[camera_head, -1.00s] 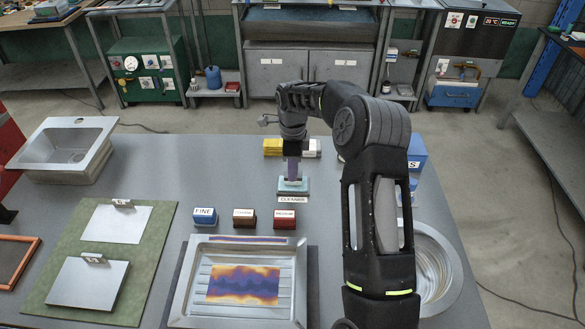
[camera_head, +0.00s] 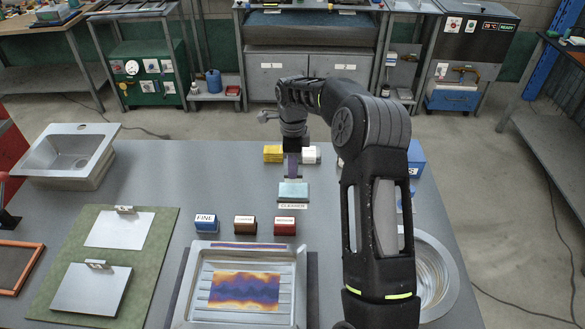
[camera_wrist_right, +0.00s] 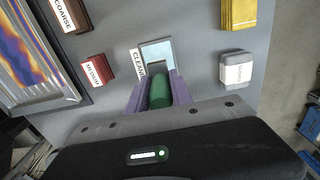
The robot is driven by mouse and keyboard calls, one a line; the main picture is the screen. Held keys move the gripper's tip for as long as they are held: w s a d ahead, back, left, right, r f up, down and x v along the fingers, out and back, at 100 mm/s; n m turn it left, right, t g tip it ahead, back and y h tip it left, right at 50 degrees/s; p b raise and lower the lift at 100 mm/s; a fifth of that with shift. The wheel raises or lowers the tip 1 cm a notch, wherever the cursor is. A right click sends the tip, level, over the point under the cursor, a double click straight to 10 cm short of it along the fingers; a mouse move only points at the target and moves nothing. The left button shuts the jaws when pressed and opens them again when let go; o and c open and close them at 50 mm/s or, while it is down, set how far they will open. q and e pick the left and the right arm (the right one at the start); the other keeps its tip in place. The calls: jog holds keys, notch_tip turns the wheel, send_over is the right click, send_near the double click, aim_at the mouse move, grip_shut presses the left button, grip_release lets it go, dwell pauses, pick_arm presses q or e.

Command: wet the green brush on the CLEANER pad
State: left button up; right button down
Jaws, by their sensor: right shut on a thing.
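The CLEANER pad (camera_head: 293,193) is a small pale teal block in a tray on the table, with its label in front. It also shows in the wrist view (camera_wrist_right: 158,53). My right gripper (camera_head: 292,174) is at the pad's far side in the head view. In the wrist view its purple fingers (camera_wrist_right: 157,92) are shut on the green brush (camera_wrist_right: 159,88), seen as a green cylinder. The brush end points toward the pad; whether they touch is hidden. The brush cannot be made out in the head view. My left gripper is not in view.
FINE (camera_head: 205,223), brown (camera_head: 244,225) and red MEDIUM (camera_head: 285,226) blocks stand in front of the pad. A yellow block (camera_head: 273,154) and a white block (camera_head: 310,155) flank my gripper. A metal tray (camera_head: 200,316) holds a patterned sheet. A round basin (camera_head: 436,275) is at right.

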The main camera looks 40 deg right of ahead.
jog(key=shift+r+p, duration=0.65)
jog(key=shift+r, duration=0.85)
jog(key=n, duration=0.2)
jog(key=shift+f+n, duration=0.1)
jog(key=shift+n, duration=0.3)
jog(key=s+a+n+b, duration=0.1)
jog(key=a+n, duration=0.4)
jog(key=n, duration=0.2)
jog(key=s+a+f+n+b, duration=0.1)
jog(key=a+n, duration=0.5)
jog(key=s+a+f+n+b, duration=0.1)
jog(key=a+n, duration=0.4)
jog(key=n, duration=0.2)
jog(key=shift+s+a+n, duration=0.15)
jog(key=shift+s+n, duration=0.15)
jog(key=shift+s, duration=0.1)
jog(key=a+r+n+b, duration=0.1)
jog(key=a+r+n, duration=0.1)
jog(key=a, duration=0.5)
jog(key=shift+s+r, duration=0.15)
jog(key=shift+r, duration=0.05)
